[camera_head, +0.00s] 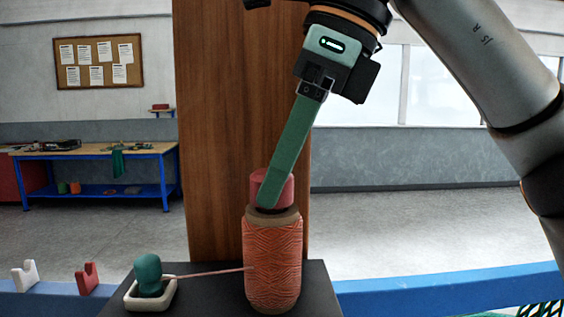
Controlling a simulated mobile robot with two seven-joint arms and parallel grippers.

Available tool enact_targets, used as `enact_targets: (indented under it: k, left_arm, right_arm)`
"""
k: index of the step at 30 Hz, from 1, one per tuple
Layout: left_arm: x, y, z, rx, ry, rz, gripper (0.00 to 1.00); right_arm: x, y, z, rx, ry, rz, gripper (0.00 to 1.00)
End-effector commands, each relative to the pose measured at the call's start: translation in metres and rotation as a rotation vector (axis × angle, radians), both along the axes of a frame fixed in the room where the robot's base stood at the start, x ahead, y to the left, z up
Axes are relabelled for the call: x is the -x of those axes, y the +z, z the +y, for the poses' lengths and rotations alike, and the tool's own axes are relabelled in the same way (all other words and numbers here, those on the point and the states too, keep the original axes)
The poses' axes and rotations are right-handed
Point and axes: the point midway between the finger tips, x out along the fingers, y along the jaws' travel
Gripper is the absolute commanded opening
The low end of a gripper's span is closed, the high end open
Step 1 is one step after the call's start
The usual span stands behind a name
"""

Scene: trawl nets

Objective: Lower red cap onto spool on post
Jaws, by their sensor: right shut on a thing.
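The orange-red spool (272,262) of wound twine stands upright on a dark base in the middle of the camera_head view. A brown rim shows at its top. The red cap (287,190) is at the top of the spool. I cannot tell whether it touches the rim or is slightly above it. My right gripper (270,200) comes down from the upper right, its green finger in front of the cap, and is shut on the cap. The other finger is hidden. The post is hidden inside or behind the spool. My left gripper is out of view.
A twine strand runs left from the spool to a green knob (148,272) in a white tray (160,301). A tall wooden panel (222,130) stands close behind the spool. White (25,277) and red (88,279) notched pieces sit on the blue rail (430,297).

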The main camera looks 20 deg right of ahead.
Motion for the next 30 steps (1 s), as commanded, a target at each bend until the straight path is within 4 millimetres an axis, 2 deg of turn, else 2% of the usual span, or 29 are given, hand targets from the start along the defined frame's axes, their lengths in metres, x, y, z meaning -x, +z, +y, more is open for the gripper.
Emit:
enact_targets:
  k: [8, 9, 18, 30]
  left_arm:
    - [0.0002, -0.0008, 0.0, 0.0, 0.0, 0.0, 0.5]
    - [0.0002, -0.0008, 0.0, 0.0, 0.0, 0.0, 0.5]
    - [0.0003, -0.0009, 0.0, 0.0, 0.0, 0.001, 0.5]
    - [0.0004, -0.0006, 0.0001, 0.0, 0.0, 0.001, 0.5]
  right_arm:
    - [-0.0001, -0.0012, -0.0001, -0.001, 0.0, 0.0, 0.0]
    - [-0.0001, -0.0011, -0.0001, -0.001, 0.0, 0.0, 0.53]
    - [-0.0001, -0.0011, -0.0001, -0.001, 0.0, 0.0, 0.86]
    - [0.0002, 0.0002, -0.0003, -0.001, 0.0, 0.0, 0.86]
